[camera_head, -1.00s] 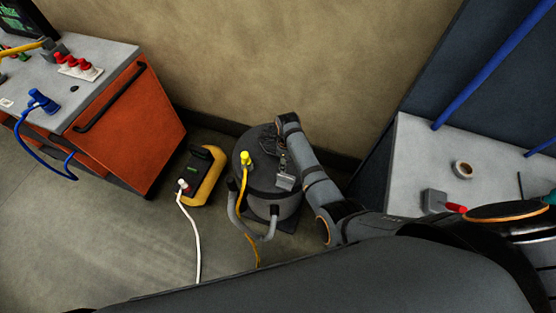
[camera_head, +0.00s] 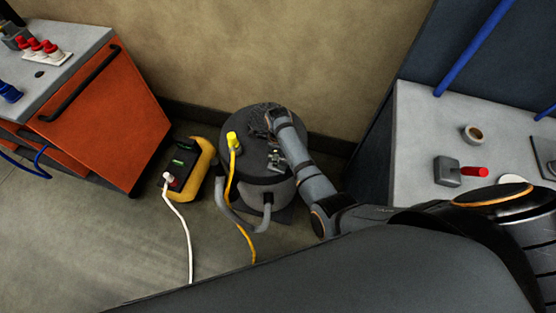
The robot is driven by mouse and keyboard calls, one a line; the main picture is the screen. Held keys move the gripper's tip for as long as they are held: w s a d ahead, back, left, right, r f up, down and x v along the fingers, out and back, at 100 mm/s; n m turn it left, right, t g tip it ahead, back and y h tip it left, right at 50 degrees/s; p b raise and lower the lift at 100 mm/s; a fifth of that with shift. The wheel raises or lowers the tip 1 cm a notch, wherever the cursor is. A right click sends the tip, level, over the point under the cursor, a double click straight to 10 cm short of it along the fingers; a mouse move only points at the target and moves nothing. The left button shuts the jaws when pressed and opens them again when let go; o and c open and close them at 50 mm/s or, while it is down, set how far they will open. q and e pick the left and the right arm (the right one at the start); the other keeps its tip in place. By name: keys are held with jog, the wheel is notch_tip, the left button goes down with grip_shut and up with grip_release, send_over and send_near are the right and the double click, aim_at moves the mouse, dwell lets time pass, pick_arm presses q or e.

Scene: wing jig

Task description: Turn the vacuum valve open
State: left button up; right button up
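A grey block with a red lever (camera_head: 474,171) sits on the pale table at the right and looks like a valve. Its lever points right. A dark round vacuum machine (camera_head: 262,190) stands on the floor, with a grey hose and a yellow plug (camera_head: 233,141) on top. My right arm reaches from the lower right over the machine. My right gripper (camera_head: 276,160) is small and points down at the machine's top; I cannot tell whether it touches it or how wide its fingers are. It is well apart from the red lever. My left gripper is out of view.
A yellow and black power unit (camera_head: 203,168) with a white cable stands left of the machine. An orange cabinet (camera_head: 105,125) is at the left. The pale table (camera_head: 420,130) also bears a small round cup (camera_head: 472,134). A blue pipe (camera_head: 475,45) runs above it.

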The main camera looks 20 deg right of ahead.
jog(key=shift+s+r, duration=0.1)
jog(key=c, duration=0.4)
grip_shut()
jog(key=n+p, duration=0.3)
jog(key=shift+r, duration=0.2)
jog(key=n+p, duration=0.2)
jog(key=n, duration=0.1)
jog(key=shift+f+n, duration=0.1)
jog(key=shift+n, duration=0.3)
jog(key=n+p, duration=0.2)
jog(key=n, duration=0.3)
jog(key=shift+n, duration=0.3)
jog(key=n+p, duration=0.1)
jog(key=n, duration=0.4)
jog(key=shift+f, duration=0.15)
jog(key=shift+n, duration=0.4)
